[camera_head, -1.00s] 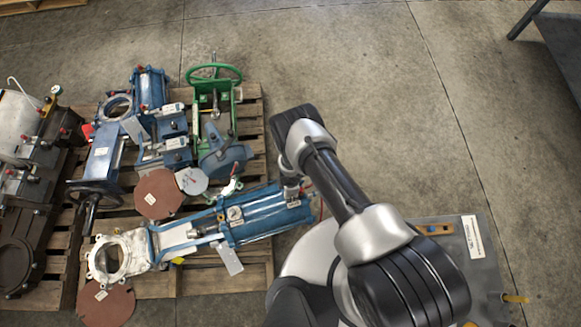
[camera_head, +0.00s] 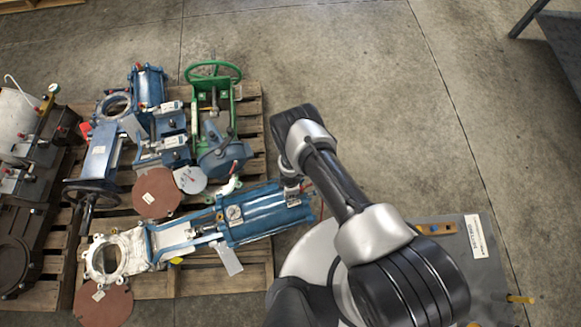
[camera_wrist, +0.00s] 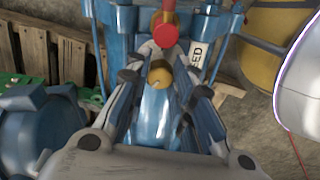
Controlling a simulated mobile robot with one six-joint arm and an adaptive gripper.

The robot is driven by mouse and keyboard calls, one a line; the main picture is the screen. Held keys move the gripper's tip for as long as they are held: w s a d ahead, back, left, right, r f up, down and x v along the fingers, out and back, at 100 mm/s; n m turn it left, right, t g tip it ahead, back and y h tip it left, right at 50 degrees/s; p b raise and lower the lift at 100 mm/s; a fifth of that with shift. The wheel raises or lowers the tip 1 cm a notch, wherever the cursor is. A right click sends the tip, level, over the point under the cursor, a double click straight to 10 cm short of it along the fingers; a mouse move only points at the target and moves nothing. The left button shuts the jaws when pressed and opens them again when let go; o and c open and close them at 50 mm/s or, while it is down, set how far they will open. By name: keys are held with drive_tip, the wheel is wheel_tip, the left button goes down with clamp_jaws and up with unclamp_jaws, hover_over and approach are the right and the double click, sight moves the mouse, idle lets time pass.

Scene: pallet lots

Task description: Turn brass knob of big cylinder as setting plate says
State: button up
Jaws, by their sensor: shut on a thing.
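The big cylinder (camera_head: 262,218) is blue and lies along the near side of the pallet; its blue body also fills the middle of the wrist view (camera_wrist: 155,118). The brass knob (camera_wrist: 159,73) is a short round yellow piece on it, just below a red-capped part (camera_wrist: 165,36). My gripper (camera_wrist: 162,82) reaches up from the bottom of the wrist view, with its fingers on either side of the brass knob, shut on it.
A white flanged valve body (camera_head: 103,260) joins the cylinder's left end. A green handwheel valve (camera_head: 213,72) and other blue valves stand behind on the pallet (camera_head: 255,268). In the wrist view, a label ending in "ED" (camera_wrist: 195,52) is beside the knob. Open concrete floor is at right.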

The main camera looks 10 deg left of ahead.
clamp_jaws()
drive_tip(key=shift+r+m+p, duration=0.1)
drive_tip(key=shift+m+p, duration=0.5)
drive_tip(key=shift+p, duration=0.1)
drive_tip(key=o, duration=0.7)
unclamp_jaws()
drive_tip(key=shift+f+n+b, duration=0.3)
drive_tip(key=shift+n+b, duration=0.2)
drive_tip(key=shift+b, duration=0.35)
wheel_tip(320, 180, up, 18)
drive_tip(key=p, duration=1.7)
drive_tip(key=shift+f+p, duration=0.1)
drive_tip(key=shift+p, duration=0.25)
